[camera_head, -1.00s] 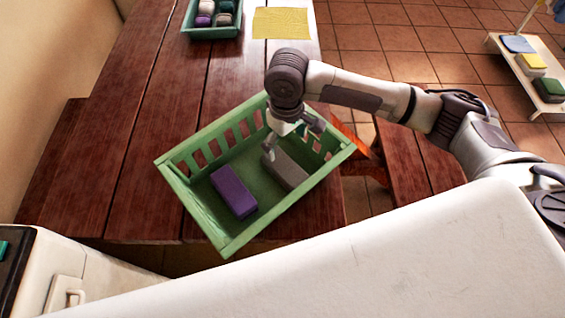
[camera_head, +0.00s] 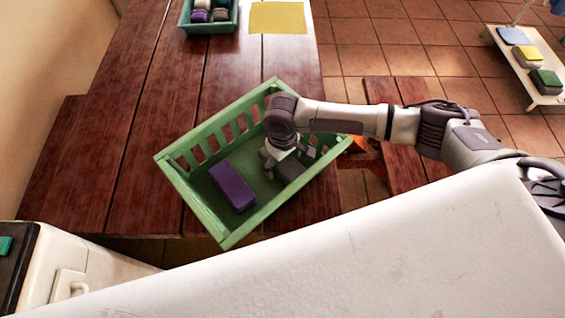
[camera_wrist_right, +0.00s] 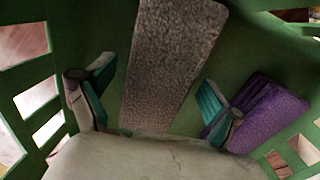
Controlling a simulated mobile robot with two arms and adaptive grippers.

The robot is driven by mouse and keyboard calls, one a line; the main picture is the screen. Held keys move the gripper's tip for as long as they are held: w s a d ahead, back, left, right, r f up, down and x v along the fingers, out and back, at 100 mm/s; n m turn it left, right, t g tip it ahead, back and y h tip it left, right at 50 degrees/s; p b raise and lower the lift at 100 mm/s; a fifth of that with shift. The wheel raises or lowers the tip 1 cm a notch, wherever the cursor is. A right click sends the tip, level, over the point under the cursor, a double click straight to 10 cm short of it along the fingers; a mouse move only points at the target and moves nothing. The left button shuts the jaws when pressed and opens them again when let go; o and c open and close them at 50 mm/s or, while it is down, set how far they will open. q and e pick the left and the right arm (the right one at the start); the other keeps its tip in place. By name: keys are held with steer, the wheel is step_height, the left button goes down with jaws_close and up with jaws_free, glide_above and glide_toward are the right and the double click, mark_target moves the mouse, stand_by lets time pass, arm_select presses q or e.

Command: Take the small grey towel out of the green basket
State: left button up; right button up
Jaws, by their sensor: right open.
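The small grey towel (camera_head: 291,168) lies in the green basket (camera_head: 190,203), partly hidden under my right gripper (camera_head: 283,160) in the head view. In the right wrist view the towel (camera_wrist_right: 170,65) is a long textured block between the two open fingers of my right gripper (camera_wrist_right: 160,98). The fingers stand on either side of it, apart from it. A purple towel (camera_head: 232,187) lies beside it in the basket and also shows in the right wrist view (camera_wrist_right: 262,112), close by one finger. My left gripper is not in view.
The basket stands on a dark wooden table (camera_head: 130,110). A smaller green basket (camera_head: 208,27) with several rolled towels and a yellow cloth (camera_head: 277,17) are at the far end. A low white rack (camera_head: 535,85) stands right.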

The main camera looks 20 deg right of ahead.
steer(key=c, duration=1.2)
steer(key=shift+c, duration=0.3)
steer(key=shift+r, duration=0.15)
